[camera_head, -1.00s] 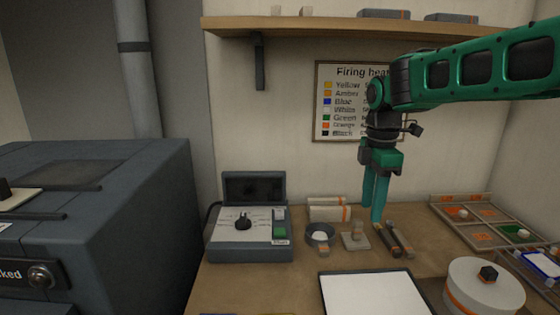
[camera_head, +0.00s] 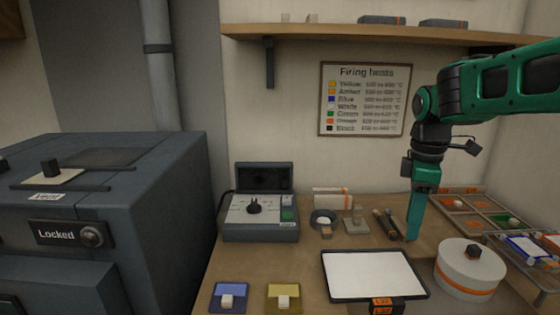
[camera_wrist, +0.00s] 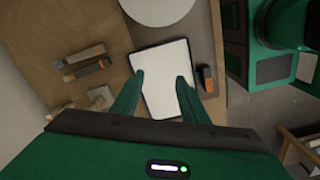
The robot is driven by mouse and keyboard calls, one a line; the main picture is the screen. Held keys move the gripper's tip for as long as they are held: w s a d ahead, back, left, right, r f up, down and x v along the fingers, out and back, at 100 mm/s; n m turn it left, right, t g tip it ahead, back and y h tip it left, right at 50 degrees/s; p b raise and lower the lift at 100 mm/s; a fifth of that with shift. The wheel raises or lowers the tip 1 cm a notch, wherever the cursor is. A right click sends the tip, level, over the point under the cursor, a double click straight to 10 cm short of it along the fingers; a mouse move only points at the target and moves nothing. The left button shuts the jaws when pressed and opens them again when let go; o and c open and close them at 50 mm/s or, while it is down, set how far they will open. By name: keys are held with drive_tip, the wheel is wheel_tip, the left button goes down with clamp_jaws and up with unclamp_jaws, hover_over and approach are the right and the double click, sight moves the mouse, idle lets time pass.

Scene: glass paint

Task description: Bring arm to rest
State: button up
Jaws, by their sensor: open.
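My green arm comes in from the right in the head view. My gripper (camera_head: 412,238) points down above the back of the wooden bench, just behind the white panel (camera_head: 372,275). In the wrist view my gripper (camera_wrist: 160,85) shows two green fingers spread apart with nothing between them. The white panel (camera_wrist: 163,75) with its dark frame lies beyond and below the fingertips. In the head view the fingers overlap each other, so the gap is hidden there.
Near the gripper are dark tools (camera_head: 388,222), a round white pot (camera_head: 468,268) and a sectioned tray (camera_head: 455,204). A control box (camera_head: 260,218) stands left of them. Blue (camera_head: 229,297) and yellow (camera_head: 283,297) pads lie in front. A kiln marked Locked (camera_head: 100,210) fills the left.

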drive_tip(key=s+d+f+m, duration=0.3)
drive_tip(key=s+m, duration=0.3)
drive_tip(key=s, duration=0.2)
drive_tip(key=s+d+f+m, duration=0.3)
drive_tip(key=s+d+m, duration=0.1)
drive_tip(key=s+m, duration=0.3)
drive_tip(key=s+d+f+m, duration=0.3)
drive_tip(key=s+m, duration=0.3)
drive_tip(key=s, duration=0.4)
drive_tip(key=shift+s+d+f+m, duration=0.2)
drive_tip(key=shift+d+m, duration=0.1)
drive_tip(key=shift+d, duration=0.25)
drive_tip(key=shift+c, duration=1.1)
drive_tip(key=shift+a, duration=0.1)
